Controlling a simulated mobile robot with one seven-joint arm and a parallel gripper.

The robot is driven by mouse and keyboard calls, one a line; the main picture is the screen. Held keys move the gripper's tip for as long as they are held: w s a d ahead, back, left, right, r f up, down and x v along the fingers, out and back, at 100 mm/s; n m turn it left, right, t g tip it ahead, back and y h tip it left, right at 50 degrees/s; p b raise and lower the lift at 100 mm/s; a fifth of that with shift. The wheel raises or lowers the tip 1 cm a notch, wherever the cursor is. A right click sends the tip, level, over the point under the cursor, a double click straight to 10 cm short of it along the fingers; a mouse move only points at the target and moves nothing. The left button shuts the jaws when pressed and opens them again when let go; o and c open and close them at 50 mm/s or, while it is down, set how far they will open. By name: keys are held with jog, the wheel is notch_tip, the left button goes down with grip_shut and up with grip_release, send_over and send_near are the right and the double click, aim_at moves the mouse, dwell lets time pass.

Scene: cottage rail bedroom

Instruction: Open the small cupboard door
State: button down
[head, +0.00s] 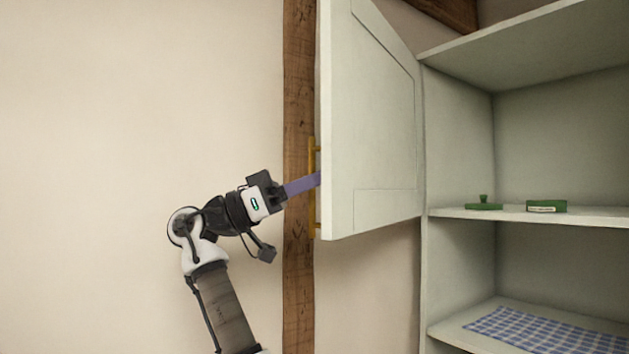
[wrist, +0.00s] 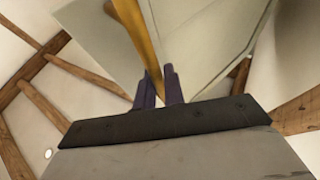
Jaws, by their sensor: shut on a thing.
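The small cupboard door (head: 370,120) is pale grey-green and stands swung wide open, hinged at the cupboard's left side. Its brass bar handle (head: 313,150) is on the door's outer face, near the free edge. My gripper (head: 316,180) reaches the handle from the left, its fingertips partly hidden behind the door edge. In the wrist view, the purple fingers (wrist: 160,88) are shut on the brass handle (wrist: 136,30), with the door panel (wrist: 200,35) just beyond.
The open cupboard shows a middle shelf (head: 590,216) with two small green items (head: 546,206) and a blue checked cloth (head: 545,330) below. A wooden post (head: 298,60) stands behind the door. Bare wall (head: 120,120) fills the left.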

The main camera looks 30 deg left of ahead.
jog(key=c, duration=1.5)
grip_release()
jog(key=b+v, duration=0.3)
jog(key=v, duration=1)
jog(key=shift+s+a, duration=0.3)
jog(key=shift+f, duration=0.1)
